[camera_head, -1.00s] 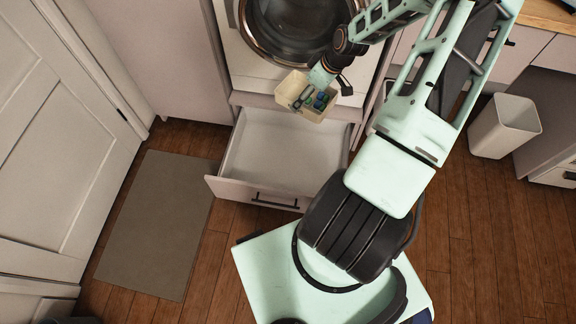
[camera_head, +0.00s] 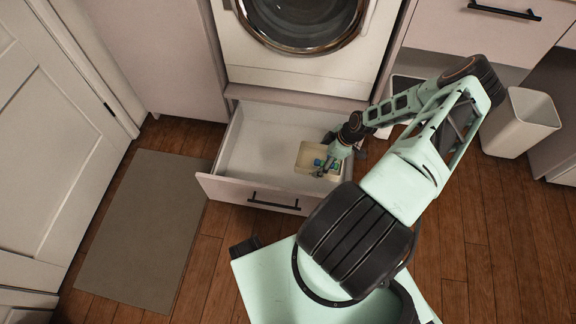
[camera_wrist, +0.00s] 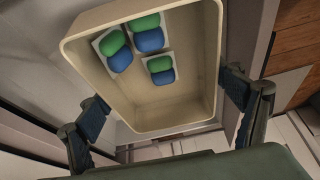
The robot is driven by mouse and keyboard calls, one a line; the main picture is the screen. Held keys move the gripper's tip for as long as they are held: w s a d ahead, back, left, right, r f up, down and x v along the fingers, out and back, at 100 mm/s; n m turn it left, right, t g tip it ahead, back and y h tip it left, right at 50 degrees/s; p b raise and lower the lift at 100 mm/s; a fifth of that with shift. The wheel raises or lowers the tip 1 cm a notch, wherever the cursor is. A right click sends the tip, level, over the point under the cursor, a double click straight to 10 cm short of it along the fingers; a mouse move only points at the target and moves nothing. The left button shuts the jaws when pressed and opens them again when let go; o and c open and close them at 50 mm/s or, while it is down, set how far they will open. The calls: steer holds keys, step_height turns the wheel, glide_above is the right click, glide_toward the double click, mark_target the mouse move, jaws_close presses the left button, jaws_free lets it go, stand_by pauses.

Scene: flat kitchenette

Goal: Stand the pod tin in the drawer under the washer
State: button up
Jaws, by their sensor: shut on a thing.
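The pod tin (camera_head: 308,151) is a cream, open-topped box holding several green and blue pods. In the head view it is at the right part of the open drawer (camera_head: 247,143) under the washer (camera_head: 300,60). My gripper (camera_head: 326,168) is shut on the tin. In the wrist view my fingers (camera_wrist: 165,97) sit at either side of the tin (camera_wrist: 122,90), which shows its open inside and the pods. I cannot tell whether the tin's base touches the drawer floor.
The drawer's left part is empty and clear. The drawer front with its dark handle (camera_head: 273,203) faces my base. A grey mat (camera_head: 145,230) lies on the wooden floor at left, beside a white door (camera_head: 55,130). A white bin (camera_head: 521,122) stands at right.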

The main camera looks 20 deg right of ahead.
step_height(320, 180, down, 5)
steer(key=s+b, duration=0.1)
steer(key=s, duration=0.1)
steer(key=b, duration=0.5)
glide_toward(280, 182)
steer(key=shift+w+a+f+n, duration=0.3)
steer(key=shift+w+a+f, duration=0.25)
steer(key=shift+a+f, duration=0.15)
steer(key=shift+w+a+f+b, duration=0.1)
steer(key=shift+f+b, duration=0.2)
steer(key=shift+f, duration=0.65)
steer(key=shift+w+a+f+b, duration=0.1)
steer(key=shift+f+b, duration=0.15)
steer(key=shift+f, duration=0.7)
steer(key=shift+f, duration=0.1)
steer(key=o, duration=1.4)
steer(key=shift+o, duration=0.2)
